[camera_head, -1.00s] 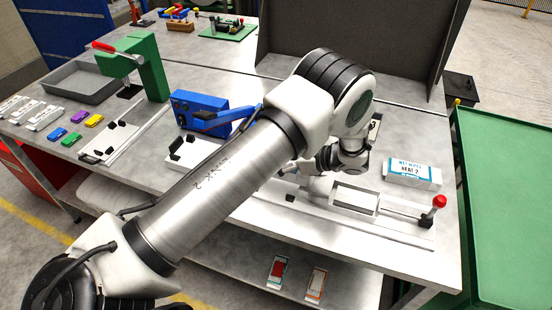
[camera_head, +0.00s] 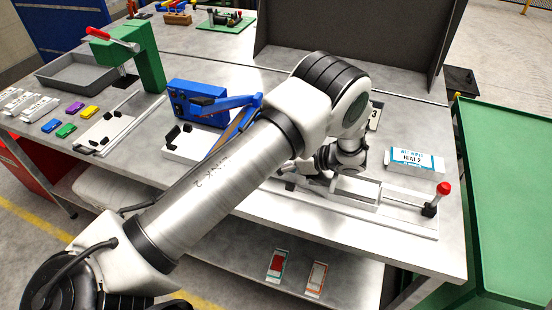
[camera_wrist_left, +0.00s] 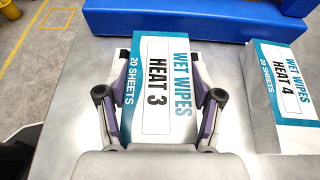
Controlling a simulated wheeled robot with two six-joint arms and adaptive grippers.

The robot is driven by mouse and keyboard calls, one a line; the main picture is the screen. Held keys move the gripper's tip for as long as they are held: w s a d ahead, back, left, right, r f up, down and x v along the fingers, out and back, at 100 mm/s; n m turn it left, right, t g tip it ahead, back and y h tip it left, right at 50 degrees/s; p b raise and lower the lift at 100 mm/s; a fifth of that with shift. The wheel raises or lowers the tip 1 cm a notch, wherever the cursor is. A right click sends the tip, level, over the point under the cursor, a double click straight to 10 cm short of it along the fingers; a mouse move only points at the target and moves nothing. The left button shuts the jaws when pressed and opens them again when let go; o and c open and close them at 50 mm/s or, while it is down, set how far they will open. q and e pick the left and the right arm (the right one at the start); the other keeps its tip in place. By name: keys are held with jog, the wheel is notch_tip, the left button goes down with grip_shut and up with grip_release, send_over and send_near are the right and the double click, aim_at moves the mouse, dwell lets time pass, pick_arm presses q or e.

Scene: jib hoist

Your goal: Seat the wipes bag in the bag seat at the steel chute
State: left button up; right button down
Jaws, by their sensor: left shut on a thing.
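My left arm crosses the head view, and its gripper (camera_head: 303,172) is partly hidden below the wrist. In the left wrist view, the gripper (camera_wrist_left: 160,110) is shut on a white and blue wipes bag (camera_wrist_left: 158,92) marked HEAT 3, with a finger on each side. The arm hides this bag in the head view. I cannot tell whether it touches the table. A long steel fixture (camera_head: 405,226) with a rectangular frame (camera_head: 357,190) and a red-knobbed lever (camera_head: 443,188) lies right of the gripper. I cannot tell which part is the bag seat. My right gripper is not in view.
A HEAT 4 bag (camera_wrist_left: 284,92) stands right of the held bag. A HEAT 2 bag (camera_head: 415,161) lies behind the steel fixture. A blue lever device (camera_head: 196,101), a green press (camera_head: 143,62) and a grey tray (camera_head: 78,70) stand to the left.

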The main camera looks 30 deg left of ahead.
pick_arm(q)
jog(key=o, duration=0.8)
jog(key=shift+s+f, duration=0.35)
jog(key=shift+f, duration=0.25)
jog(key=shift+w+d+r, duration=0.15)
jog(key=shift+d+r, duration=0.05)
jog(key=shift+d, duration=0.3)
jog(key=v, duration=1)
jog(key=shift+w+r, duration=0.35)
jog(key=shift+d+r, duration=0.4)
